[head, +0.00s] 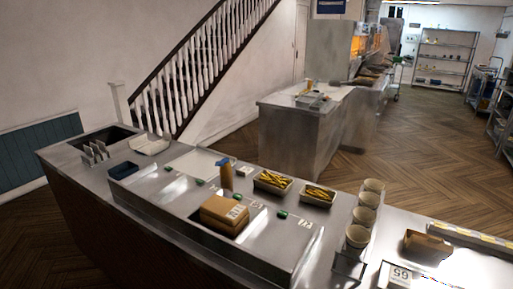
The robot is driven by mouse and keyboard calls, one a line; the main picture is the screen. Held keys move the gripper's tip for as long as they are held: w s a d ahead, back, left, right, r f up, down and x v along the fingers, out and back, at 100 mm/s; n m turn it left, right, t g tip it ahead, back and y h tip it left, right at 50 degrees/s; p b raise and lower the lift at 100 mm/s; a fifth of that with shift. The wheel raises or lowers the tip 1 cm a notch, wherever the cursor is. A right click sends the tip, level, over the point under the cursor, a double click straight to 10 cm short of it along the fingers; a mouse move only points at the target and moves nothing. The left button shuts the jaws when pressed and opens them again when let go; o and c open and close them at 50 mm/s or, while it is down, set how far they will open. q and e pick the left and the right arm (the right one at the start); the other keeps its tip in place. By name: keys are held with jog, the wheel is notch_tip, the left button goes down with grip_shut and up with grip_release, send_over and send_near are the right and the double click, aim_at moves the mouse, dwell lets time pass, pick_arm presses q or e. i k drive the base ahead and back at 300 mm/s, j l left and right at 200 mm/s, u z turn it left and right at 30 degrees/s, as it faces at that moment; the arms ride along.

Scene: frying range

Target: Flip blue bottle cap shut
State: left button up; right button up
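A tan bottle (226,181) stands upright on the steel counter, behind a brown carton. Its blue cap (221,162) is at the top and reaches out to the left of the bottle's neck. It looks tilted open, but it is too small to be sure. Neither my left nor my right gripper is in view.
The brown carton (224,214) sits in front of the bottle. Two trays of fries (272,182) (318,195) stand to its right, then stacked cups (357,236). A dark blue tray (123,170) lies to the left. The steel counter (165,205) has some bare surface.

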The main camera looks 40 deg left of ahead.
aim_at(226, 171)
jog(key=k+j+u, duration=0.1)
jog(key=j, duration=0.35)
jog(key=k+j+u, duration=0.1)
jog(key=j, duration=0.4)
jog(key=k+j, duration=0.1)
jog(key=j, duration=0.4)
jog(key=k+j+u, duration=0.15)
jog(key=j, duration=0.3)
